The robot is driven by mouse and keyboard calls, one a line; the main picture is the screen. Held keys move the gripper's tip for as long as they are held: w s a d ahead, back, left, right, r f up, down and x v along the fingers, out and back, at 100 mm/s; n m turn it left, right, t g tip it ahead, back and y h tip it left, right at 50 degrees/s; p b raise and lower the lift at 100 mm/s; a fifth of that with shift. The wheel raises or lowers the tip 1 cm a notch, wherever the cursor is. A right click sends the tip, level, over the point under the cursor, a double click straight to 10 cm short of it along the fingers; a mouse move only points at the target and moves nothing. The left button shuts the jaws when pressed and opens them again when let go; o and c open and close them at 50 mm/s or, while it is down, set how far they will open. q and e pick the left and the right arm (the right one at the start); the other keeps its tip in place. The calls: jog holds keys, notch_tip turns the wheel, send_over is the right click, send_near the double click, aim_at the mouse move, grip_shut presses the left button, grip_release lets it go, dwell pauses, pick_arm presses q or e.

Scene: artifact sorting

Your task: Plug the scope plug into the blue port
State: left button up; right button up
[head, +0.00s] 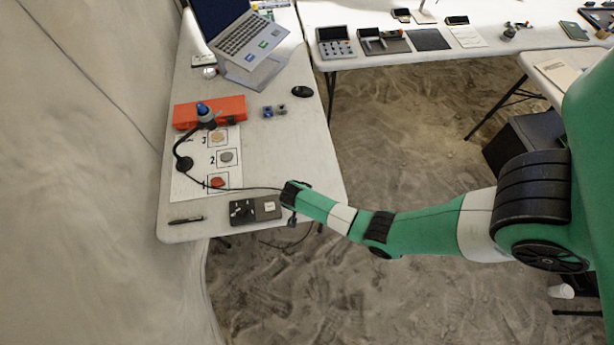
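A black gooseneck scope with a blue top (203,108) and a round dark base (184,163) stands on the left table. A thin dark cable (240,188) runs from its base right to my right gripper (289,208). My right gripper is at the table's front right edge, beside a dark box (243,211). A small dark piece (292,220) hangs by the gripper; I cannot tell whether it is the plug. The fingers are too small to read. A small blue block (268,112) sits farther back; I cannot tell if it holds the blue port. My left gripper is out of view.
A white sheet (233,178) with numbered squares and stones lies under the cable. An orange case (232,107), a laptop (250,40), a mouse (302,91) and a pen (186,220) are on the table. The table's right middle is clear.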

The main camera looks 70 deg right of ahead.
jog(key=shift+r, duration=0.1)
grip_shut()
dwell(0.3)
